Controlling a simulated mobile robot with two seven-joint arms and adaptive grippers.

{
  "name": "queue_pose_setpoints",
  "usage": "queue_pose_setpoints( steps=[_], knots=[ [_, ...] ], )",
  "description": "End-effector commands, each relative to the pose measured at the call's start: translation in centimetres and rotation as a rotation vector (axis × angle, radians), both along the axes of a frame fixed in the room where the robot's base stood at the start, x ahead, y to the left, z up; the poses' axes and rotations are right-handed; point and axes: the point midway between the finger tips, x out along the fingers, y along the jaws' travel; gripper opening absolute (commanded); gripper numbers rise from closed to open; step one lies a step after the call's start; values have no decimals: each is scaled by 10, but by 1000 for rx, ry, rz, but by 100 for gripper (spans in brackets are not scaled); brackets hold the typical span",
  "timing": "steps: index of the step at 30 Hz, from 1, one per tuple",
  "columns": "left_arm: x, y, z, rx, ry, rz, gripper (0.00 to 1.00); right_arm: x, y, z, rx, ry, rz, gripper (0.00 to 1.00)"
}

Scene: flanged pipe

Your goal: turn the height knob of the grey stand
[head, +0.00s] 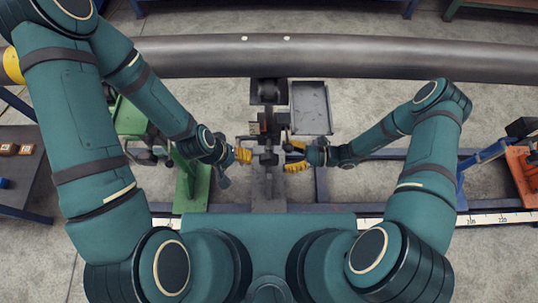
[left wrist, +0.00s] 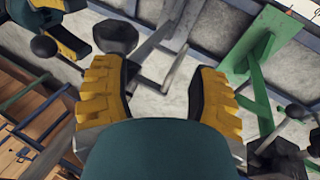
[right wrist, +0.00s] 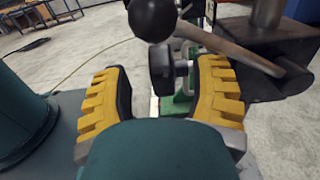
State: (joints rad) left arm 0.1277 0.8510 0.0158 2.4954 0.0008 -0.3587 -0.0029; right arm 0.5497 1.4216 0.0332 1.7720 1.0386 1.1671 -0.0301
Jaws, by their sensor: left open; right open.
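The grey stand (head: 268,185) is in the middle of the head view, under the pipe. In the right wrist view, a dark round knob (right wrist: 160,68) on a short stem sits between the yellow fingers, with gaps to them. In the left wrist view, a dark lobed knob (left wrist: 115,34) lies beyond the left finger; I cannot tell whether it is the same knob. My right gripper (head: 297,157) is open at the stand's right side and holds nothing. My left gripper (head: 243,155) is open and empty at its left side.
A long grey pipe (head: 380,58) crosses above. A black ball (right wrist: 152,17) is close above the right fingers. A green stand (head: 193,180) is left of the grey one. A grey tray (head: 311,108) is behind the right gripper. Both grippers are close together.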

Motion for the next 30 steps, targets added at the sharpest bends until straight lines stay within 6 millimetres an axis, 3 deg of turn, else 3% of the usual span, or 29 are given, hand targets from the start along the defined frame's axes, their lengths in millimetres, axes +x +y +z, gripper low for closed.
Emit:
queue_pose_setpoints(
  steps=[3,9,23,28,30],
  knots=[
    [0,0,-3,0,-1,0,60,-1,23,0,1,0,3,60],
    [1,0,-5,0,-2,2,60,0,48,0,-1,-1,2,60],
    [1,0,-5,0,-2,2,60,0,57,0,-1,0,0,58],
    [1,0,-5,0,-2,2,60,0,57,0,-1,0,0,0],
    [1,0,-5,0,-2,2,60,0,57,0,-2,0,0,0]
  ],
)
